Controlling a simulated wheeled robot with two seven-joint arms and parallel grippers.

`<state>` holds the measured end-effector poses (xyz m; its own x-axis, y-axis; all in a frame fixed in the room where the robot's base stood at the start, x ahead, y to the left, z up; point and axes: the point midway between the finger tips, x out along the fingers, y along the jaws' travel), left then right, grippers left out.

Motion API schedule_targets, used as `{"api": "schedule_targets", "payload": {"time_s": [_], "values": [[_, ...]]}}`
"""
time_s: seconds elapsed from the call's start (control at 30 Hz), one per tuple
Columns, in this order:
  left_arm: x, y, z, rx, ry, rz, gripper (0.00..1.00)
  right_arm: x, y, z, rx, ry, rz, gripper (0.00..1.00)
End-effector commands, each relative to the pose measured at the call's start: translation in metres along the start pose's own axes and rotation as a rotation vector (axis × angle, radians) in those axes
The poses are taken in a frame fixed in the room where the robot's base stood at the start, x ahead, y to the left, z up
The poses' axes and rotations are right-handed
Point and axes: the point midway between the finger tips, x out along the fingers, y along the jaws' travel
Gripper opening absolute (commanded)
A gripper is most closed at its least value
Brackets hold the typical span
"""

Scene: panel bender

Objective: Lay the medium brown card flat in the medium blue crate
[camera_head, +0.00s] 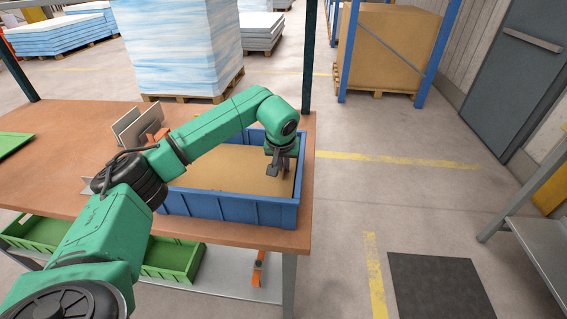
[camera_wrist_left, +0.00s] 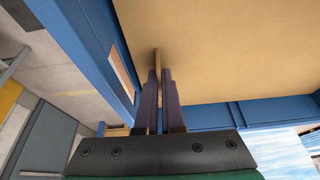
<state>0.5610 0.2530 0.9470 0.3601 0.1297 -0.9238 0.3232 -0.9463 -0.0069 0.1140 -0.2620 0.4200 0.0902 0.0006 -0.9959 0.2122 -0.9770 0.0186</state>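The medium blue crate (camera_head: 228,208) stands on the wooden table near its right end. The medium brown card (camera_head: 215,178) lies inside it, looks flat and covers most of its floor. My left gripper (camera_head: 279,170) is over the crate's right end, pointing down inside the rim. In the left wrist view, the card (camera_wrist_left: 235,50) fills the upper right. A narrow brown upright piece, seemingly part of the card, stands between the close-set fingers of my left gripper (camera_wrist_left: 161,75), which look shut on it. My arm hides part of the crate's far side. My right gripper is not in view.
Upright pale panels (camera_head: 128,128) stand in a holder left of the crate. A green tray (camera_head: 12,143) is at the table's left edge, and green bins (camera_head: 172,259) sit on the shelf below. The wooden table (camera_head: 50,140) is bare between. A roof post (camera_head: 309,60) rises behind the crate.

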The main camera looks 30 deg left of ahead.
Motion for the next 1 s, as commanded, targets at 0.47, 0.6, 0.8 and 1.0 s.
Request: {"api": "schedule_targets", "payload": {"time_s": [0.47, 0.6, 0.8, 1.0], "values": [[0.016, -0.001, 0.006, -0.001, 0.0, -0.001, 0.0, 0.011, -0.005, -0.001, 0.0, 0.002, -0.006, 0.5], [0.017, -0.001, 0.006, -0.001, 0.0, -0.001, 0.0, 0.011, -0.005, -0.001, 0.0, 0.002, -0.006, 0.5], [0.02, 0.0, 0.008, -0.001, 0.0, -0.001, 0.0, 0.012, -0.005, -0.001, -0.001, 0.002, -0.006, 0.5], [0.02, 0.0, 0.008, -0.001, 0.0, -0.001, 0.0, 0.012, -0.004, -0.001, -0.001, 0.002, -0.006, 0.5]]}}
